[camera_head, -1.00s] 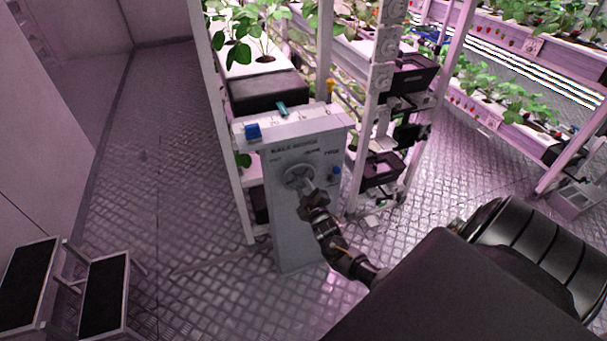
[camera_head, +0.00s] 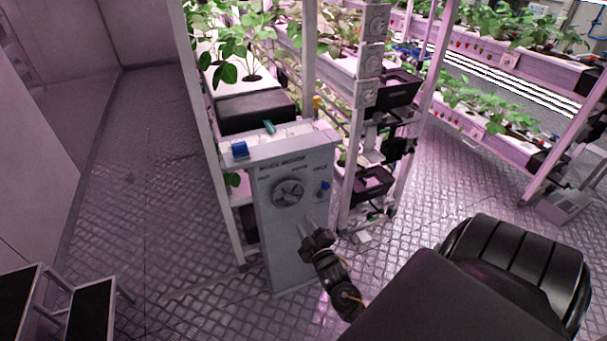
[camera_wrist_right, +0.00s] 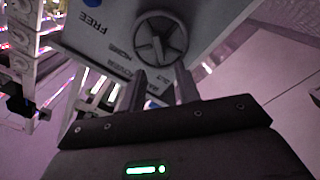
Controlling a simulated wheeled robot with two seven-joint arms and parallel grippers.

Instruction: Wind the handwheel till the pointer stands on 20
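The handwheel (camera_head: 288,193) is a round grey spoked wheel on the front of a grey cabinet (camera_head: 290,250). It also shows in the right wrist view (camera_wrist_right: 161,38), near printed words, of which "FREE" and "HOME" can be read. A pointer and its number are too small to make out. My right gripper (camera_head: 305,229) is just below and in front of the wheel, apart from it. In the right wrist view its two fingers (camera_wrist_right: 160,85) are spread with nothing between them. My left gripper is not in view.
A blue knob (camera_head: 325,187) sits right of the wheel. A blue block (camera_head: 239,150) and a teal item (camera_head: 269,127) lie on the cabinet top. Plant racks stand behind and right. A step stool (camera_head: 90,305) stands at lower left. Open floor lies left of the cabinet.

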